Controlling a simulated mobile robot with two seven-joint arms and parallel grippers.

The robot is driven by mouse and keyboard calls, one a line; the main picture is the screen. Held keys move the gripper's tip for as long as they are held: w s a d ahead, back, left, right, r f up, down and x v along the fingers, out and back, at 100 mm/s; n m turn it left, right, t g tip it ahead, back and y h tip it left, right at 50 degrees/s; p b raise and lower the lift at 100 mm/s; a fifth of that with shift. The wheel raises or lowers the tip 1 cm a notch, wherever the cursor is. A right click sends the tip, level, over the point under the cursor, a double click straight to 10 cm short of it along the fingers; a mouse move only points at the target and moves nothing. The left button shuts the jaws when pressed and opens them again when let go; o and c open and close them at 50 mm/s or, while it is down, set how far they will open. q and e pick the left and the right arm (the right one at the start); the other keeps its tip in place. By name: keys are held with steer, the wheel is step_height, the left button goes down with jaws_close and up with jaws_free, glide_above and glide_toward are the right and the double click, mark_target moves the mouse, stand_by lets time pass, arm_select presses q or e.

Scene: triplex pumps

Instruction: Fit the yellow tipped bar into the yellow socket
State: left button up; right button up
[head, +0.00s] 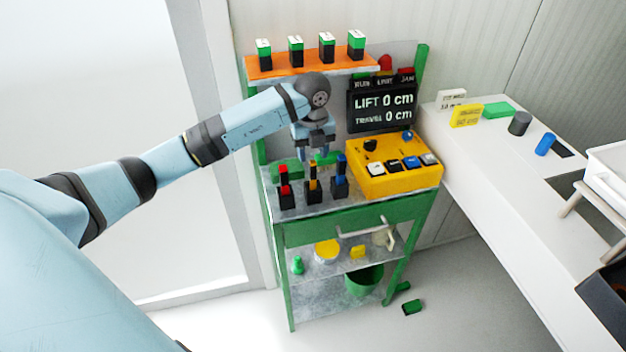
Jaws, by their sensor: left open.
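Three dark blocks stand in a row on the green bench's metal top, with red, yellow and blue colouring. The middle block is the yellow socket (315,197). A thin dark bar with yellow on it, the yellow tipped bar (313,172), shows upright over this socket; at this size I cannot tell how deep it sits. My left gripper (316,156) points down just above and behind the row, close to the bar's upper end. It is open, and I see nothing held in it. My right gripper is out of view.
The red block (286,200) and blue block (341,190) flank the socket closely. A yellow control box (395,172) stands to the right, below a black display (382,108). An orange shelf (300,68) with several green-topped pieces is above. A white counter (530,180) runs along the right.

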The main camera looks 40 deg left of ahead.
mark_target(313, 162)
arm_select(q)
steer(key=shift+s+d+f+p, duration=0.15)
steer(key=shift+f+p, duration=0.15)
steer(key=shift+f, duration=1.05)
steer(key=shift+s+d+f+p, duration=0.1)
steer(key=shift+f+p, duration=0.2)
steer(key=shift+f, duration=1.05)
jaws_close()
